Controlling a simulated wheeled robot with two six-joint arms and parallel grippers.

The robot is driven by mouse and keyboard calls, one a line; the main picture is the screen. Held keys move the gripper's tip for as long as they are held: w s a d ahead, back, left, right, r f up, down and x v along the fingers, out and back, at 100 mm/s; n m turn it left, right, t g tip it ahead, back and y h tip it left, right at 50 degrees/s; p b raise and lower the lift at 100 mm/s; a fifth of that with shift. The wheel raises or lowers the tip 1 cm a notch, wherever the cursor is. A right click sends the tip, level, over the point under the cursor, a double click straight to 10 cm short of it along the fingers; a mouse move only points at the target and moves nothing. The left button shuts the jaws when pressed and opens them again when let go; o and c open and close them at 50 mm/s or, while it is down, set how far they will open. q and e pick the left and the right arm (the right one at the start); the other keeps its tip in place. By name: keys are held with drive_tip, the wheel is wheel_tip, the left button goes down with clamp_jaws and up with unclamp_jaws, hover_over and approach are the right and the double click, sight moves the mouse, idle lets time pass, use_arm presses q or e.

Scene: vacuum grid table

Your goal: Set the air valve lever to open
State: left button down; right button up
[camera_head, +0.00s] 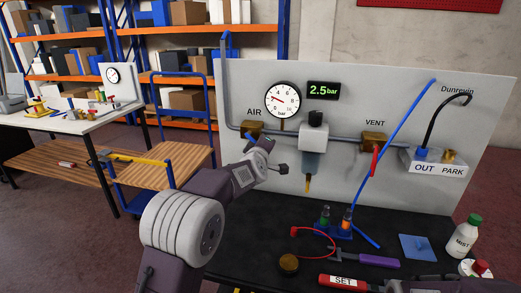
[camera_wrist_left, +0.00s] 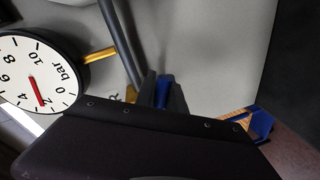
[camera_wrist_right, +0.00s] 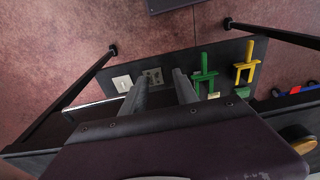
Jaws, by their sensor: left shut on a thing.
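The air valve (camera_head: 247,127) is a brass body on the pipe under the label AIR, on the upright grey panel. My left gripper (camera_head: 262,143) is at this valve, in front of it, and covers its lever in the head view. In the left wrist view a blue lever (camera_wrist_left: 163,90) stands between the dark fingers of the left gripper, which is shut on it. Which way the lever points relative to the pipe is hard to tell. My right gripper (camera_wrist_right: 160,85) is open and empty in the right wrist view, away from the panel.
A round gauge (camera_head: 282,100) and a display (camera_head: 323,91) reading 2.5 bar are above the pipe. A filter unit (camera_head: 314,138) and the red-levered vent valve (camera_head: 374,145) are to the right. Tools and a white bottle (camera_head: 463,238) lie or stand on the dark table (camera_head: 340,262).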

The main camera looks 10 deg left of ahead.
use_arm(q)
drive_tip(key=shift+d+r+n+h+b, duration=0.2)
drive_tip(key=shift+r+n, duration=0.25)
drive_tip(key=shift+n, duration=0.3)
drive_tip(key=shift+d+r+n+h+b, duration=0.1)
drive_tip(key=shift+r+n+h+b, duration=0.25)
drive_tip(key=shift+n, duration=0.35)
drive_tip(key=shift+d+r+n+h+b, duration=0.15)
drive_tip(key=shift+r+n, duration=0.35)
drive_tip(key=shift+n, duration=0.25)
drive_tip(key=c, duration=1.4)
unclamp_jaws()
drive_tip(key=shift+s, duration=0.15)
drive_tip(key=s+r+b, duration=0.1)
drive_tip(key=s+r, duration=0.1)
drive_tip(key=s, duration=0.6)
drive_tip(key=shift+s+a+b, duration=0.2)
drive_tip(key=shift+s+b, duration=0.2)
